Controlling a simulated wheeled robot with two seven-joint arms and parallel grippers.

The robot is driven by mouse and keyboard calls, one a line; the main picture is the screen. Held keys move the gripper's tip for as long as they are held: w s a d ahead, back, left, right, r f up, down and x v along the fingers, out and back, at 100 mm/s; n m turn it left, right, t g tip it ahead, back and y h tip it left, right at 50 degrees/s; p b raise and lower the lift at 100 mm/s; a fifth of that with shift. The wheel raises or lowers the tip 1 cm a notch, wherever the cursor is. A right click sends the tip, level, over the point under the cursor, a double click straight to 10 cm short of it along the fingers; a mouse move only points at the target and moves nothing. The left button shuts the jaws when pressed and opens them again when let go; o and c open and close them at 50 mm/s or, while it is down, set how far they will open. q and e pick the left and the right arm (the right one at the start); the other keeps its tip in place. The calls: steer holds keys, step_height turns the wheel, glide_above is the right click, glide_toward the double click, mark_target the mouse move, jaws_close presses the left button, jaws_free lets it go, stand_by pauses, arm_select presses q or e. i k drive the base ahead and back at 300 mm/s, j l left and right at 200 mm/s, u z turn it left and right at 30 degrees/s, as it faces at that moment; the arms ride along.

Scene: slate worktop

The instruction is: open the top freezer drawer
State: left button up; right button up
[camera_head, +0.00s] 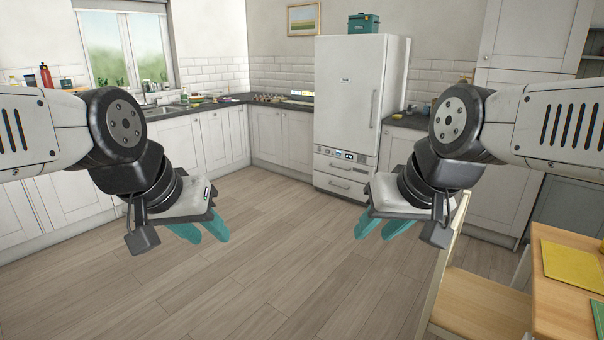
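The white fridge-freezer (350,95) stands against the far wall, a little right of the middle. The top freezer drawer (339,167) is in its lower part, under a small control panel (348,155), and looks closed. A second drawer (339,185) lies below it and also looks closed. My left gripper (203,230) hangs over the floor left of the middle, its teal fingers apart and empty. My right gripper (383,224) hangs right of the middle, also open and empty. Both are well short of the fridge-freezer and touch nothing.
Wooden floor (260,270) lies clear before the fridge-freezer. A wooden chair (470,300) and a table (560,300) with a yellow mat (575,268) stand at the lower right. Cabinets with a dark worktop (225,101) line the left and back. A teal box (364,23) sits on the fridge-freezer.

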mark_target(357, 172)
steer(key=i, duration=5.3)
steer(key=i+j+z, duration=0.25)
steer(key=i, duration=0.5)
steer(key=l, duration=0.15)
